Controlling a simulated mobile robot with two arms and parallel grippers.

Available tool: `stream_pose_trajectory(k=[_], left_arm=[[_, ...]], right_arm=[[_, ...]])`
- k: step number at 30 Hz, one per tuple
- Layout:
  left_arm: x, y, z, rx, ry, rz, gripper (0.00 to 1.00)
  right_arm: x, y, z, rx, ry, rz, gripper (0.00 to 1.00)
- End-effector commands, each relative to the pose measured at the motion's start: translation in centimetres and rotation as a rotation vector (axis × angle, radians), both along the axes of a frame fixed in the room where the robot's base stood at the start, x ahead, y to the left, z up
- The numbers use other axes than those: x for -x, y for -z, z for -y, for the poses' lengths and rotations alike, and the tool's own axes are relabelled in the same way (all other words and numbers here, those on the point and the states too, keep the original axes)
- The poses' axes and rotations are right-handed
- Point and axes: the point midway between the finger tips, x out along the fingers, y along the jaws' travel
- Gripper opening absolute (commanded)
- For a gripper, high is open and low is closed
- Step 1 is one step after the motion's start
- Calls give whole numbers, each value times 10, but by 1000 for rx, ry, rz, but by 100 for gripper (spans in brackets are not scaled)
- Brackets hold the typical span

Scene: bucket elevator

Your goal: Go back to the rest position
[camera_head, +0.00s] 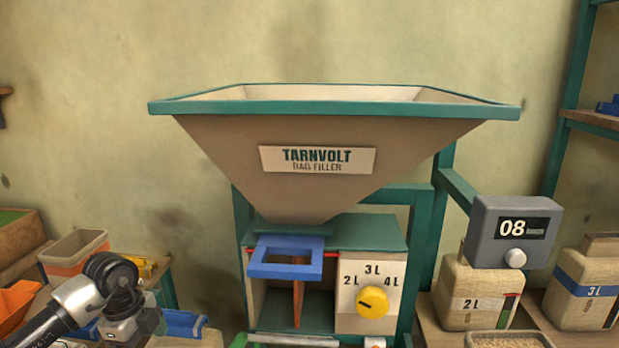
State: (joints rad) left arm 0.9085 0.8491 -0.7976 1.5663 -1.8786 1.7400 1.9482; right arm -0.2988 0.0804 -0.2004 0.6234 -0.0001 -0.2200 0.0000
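My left arm comes in at the lower left. Its gripper (143,328) is over the low area left of the bag filler, and whether its fingers are open or shut is not clear. My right gripper is not in view. The bag filler's tan hopper (240,155) with a green rim stands in the middle. Below it are a blue frame-shaped slide (287,270) and a yellow dial (372,302) on a white panel marked 2L, 3L and 4L.
A grey display box (482,237) reading 08 stands at the right. Near it are a 2 L bag (455,305) and a 3 L bag (568,310). Green posts rise at the right.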

Motion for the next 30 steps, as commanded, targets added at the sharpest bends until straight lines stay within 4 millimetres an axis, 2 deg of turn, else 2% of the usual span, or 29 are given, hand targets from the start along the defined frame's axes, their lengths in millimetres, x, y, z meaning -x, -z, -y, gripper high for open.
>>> stream_pose_trajectory(k=[8, 13, 17, 20, 21, 23, 24, 26, 27, 29, 30], left_arm=[[-3, 41, 49, 313, 110, 4, 85], [-7, 77, 95, 651, 129, 75, 85], [-12, 114, 125, 945, 19, 206, 85], [-15, 165, 131, 1119, -229, 376, 85], [-12, 193, 126, 1141, -367, 447, 85], [-3, 233, 114, 1117, -556, 526, 85], [7, 260, 105, 1078, -663, 559, 85], [28, 297, 93, 1002, -807, 584, 85], [44, 322, 85, 943, -893, 588, 85], [72, 356, 75, 849, -1007, 580, 85], [93, 378, 70, 781, -1074, 565, 85]], right_arm=[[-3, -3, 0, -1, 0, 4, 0], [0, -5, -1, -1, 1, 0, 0], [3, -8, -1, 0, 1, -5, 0], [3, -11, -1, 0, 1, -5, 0], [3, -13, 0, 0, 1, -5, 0], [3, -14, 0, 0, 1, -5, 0], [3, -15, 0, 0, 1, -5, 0], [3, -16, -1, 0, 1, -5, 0], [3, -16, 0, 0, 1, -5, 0], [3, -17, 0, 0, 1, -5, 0], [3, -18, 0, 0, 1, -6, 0]])
